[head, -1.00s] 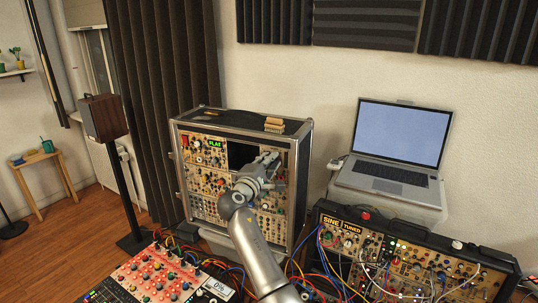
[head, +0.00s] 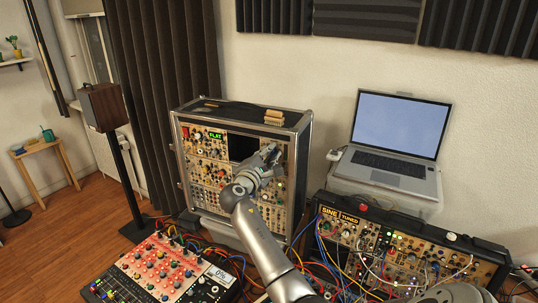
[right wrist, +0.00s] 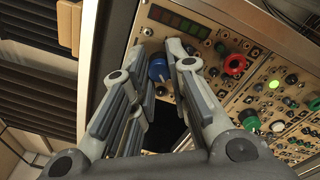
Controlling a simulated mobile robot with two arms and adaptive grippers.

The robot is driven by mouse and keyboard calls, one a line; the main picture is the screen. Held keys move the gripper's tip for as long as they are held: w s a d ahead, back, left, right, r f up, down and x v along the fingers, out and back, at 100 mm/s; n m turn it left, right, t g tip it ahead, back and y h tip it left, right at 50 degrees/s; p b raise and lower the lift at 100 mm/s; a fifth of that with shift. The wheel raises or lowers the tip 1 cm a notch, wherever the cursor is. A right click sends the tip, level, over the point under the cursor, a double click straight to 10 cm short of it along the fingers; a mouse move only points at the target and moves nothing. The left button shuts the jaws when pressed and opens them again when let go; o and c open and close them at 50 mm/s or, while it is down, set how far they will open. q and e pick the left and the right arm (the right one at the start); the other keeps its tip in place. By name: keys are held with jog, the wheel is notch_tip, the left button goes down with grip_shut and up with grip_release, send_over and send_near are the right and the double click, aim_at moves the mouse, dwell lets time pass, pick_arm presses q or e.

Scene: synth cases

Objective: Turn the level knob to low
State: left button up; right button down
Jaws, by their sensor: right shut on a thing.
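A blue knob (right wrist: 158,68) sits on the tan panel (right wrist: 205,45) of the rack case, just below a row of dim coloured lights (right wrist: 180,22). I cannot read a label on it. In the right wrist view the two fingertips of my right gripper (right wrist: 159,58) stand on either side of the blue knob, shut on it. In the head view my right gripper (head: 268,160) is at the upper right of the rack case front (head: 208,172), and hides the knob. My left gripper is not in view.
A red knob (right wrist: 235,65) and a green knob (right wrist: 250,120) are to the right of the fingers. A laptop (head: 395,140) stands on the right. A cabled synth case (head: 395,250) and a red mixer panel (head: 160,268) lie in front.

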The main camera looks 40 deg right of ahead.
jog(key=c, duration=1.3)
grip_release()
jog(key=shift+w, duration=0.1)
jog(key=shift+c, duration=0.2)
jog(key=shift+a, duration=0.1)
jog(key=v, duration=1.1)
jog(key=shift+a, duration=0.35)
jog(key=shift+f, duration=0.1)
